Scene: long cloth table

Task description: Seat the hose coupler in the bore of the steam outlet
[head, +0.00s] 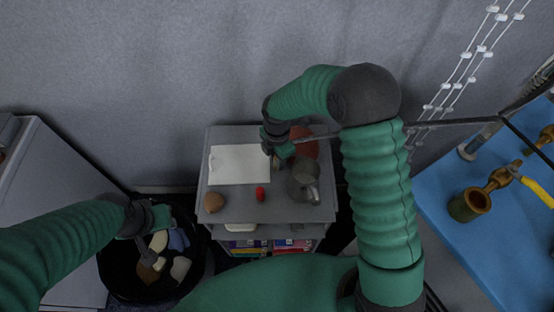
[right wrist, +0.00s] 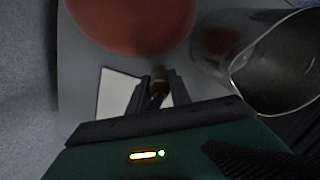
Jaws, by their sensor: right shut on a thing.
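My right gripper (head: 275,158) is over the small grey cart, at the right edge of a white sheet. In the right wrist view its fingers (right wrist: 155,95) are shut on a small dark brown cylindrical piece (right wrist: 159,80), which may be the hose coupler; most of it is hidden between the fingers. A brass fitting with a round open bore (head: 476,202), possibly the steam outlet, stands on the blue table at the right, well away from this gripper. My left gripper (head: 148,256) hangs over a black bin; I cannot tell its jaw opening.
The grey cart (head: 285,213) carries the white sheet (head: 238,165), a metal pitcher (head: 303,182), a reddish round thing (head: 306,147), a red piece (head: 260,193) and a brown round thing (head: 214,202). The black bin (head: 112,272) holds several pieces. A yellow handle (head: 537,190) lies on the blue table (head: 445,185).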

